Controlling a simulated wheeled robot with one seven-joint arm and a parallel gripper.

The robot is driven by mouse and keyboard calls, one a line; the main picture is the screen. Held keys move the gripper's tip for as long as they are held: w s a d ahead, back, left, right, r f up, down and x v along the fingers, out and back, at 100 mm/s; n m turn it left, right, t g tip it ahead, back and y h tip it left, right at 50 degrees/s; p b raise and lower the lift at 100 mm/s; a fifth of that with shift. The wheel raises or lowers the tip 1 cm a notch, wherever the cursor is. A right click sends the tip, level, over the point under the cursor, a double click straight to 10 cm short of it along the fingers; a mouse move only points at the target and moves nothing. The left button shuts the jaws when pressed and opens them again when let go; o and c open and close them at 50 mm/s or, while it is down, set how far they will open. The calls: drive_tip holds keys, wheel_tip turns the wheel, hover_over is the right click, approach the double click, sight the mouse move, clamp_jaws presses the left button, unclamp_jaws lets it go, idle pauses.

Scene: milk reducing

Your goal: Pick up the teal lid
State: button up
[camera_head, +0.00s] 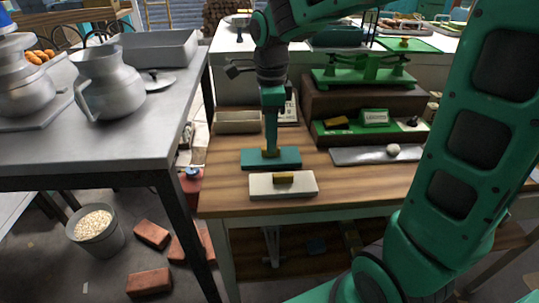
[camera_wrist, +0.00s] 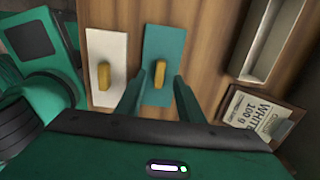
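The teal lid (camera_head: 289,158) is a flat rectangular plate with a small yellow handle, lying on the wooden table. It also shows in the wrist view (camera_wrist: 157,40), with its yellow handle (camera_wrist: 159,73) upright in the picture. My gripper (camera_head: 270,148) points down over the lid's middle. In the wrist view my gripper (camera_wrist: 158,77) is open, with one finger to each side of the yellow handle. I cannot tell whether the fingers touch the lid. The fingers hide part of the handle in the head view.
A white lid (camera_head: 262,191) with a yellow handle lies just in front of the teal lid. A beige tray (camera_head: 237,122) and a labelled card (camera_wrist: 262,115) are behind it. A green balance scale (camera_head: 362,77) stands on a brown box at the right.

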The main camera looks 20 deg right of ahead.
drive_tip(key=shift+f, duration=1.2)
clamp_jaws()
drive_tip(key=shift+r, duration=0.1)
